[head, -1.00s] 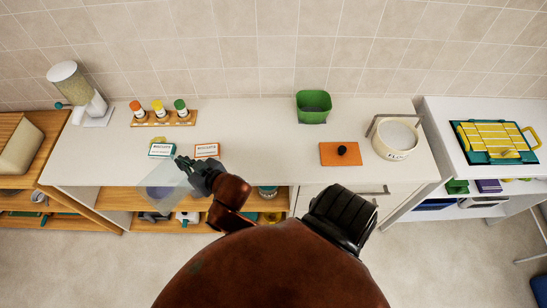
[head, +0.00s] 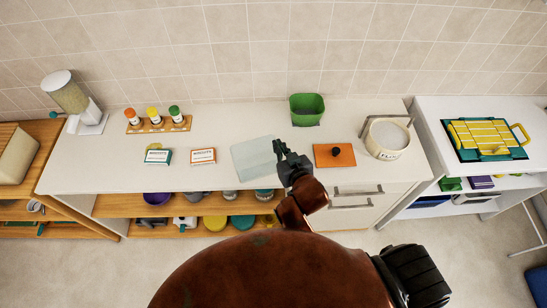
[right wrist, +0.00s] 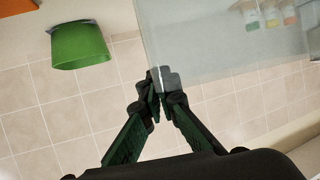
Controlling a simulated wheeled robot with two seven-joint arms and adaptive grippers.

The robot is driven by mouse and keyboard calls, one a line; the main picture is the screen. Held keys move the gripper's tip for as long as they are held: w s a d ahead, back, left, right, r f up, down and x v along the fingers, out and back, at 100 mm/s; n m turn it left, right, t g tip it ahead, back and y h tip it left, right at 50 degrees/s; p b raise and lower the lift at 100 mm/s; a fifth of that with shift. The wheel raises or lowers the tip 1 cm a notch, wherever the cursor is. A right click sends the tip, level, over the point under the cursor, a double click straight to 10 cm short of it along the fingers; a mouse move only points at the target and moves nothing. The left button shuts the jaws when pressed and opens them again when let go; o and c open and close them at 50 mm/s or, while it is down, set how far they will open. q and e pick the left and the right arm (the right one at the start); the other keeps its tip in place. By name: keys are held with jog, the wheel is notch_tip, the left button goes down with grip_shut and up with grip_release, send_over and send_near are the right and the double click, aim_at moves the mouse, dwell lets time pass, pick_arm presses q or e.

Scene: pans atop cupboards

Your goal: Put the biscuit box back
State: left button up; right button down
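Two biscuit boxes lie on the white counter in the head view: one with a green side (head: 158,157) and one with an orange side (head: 203,156). My right gripper (head: 280,150) is to the right of both boxes, apart from them. It is shut on the edge of a clear, see-through panel (head: 252,158). The right wrist view shows the fingertips (right wrist: 160,82) pinching a corner of the panel (right wrist: 215,40). The panel hides little, as the counter shows through it. My left gripper is not in view.
Open shelves (head: 120,206) below hold bowls. The counter between rack and tub is clear.

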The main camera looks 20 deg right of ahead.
aim_at(273, 136)
jog(key=s+a+r+n+y+p, duration=0.1)
jog(key=a+r+p, duration=0.2)
jog(key=a+p, duration=0.35)
jog(key=w+d+f, duration=0.1)
jog(key=w+d, duration=0.1)
jog(key=w+d+f, duration=0.2)
jog(key=w+d+f+p, duration=0.1)
jog(key=w+d, duration=0.1)
jog(key=w, duration=0.1)
jog(key=shift+w+f, duration=0.1)
jog(key=shift+f, duration=0.2)
jog(key=w+f, duration=0.1)
jog(key=f, duration=0.1)
jog(key=w+d+f, duration=0.1)
jog(key=f, duration=0.2)
jog(key=w+d+f, duration=0.1)
jog(key=f, duration=0.2)
jog(key=shift+w+d+f, duration=0.15)
jog(key=shift+w+d, duration=0.1)
jog(key=shift+w, duration=0.05)
jog(key=shift+f, duration=0.25)
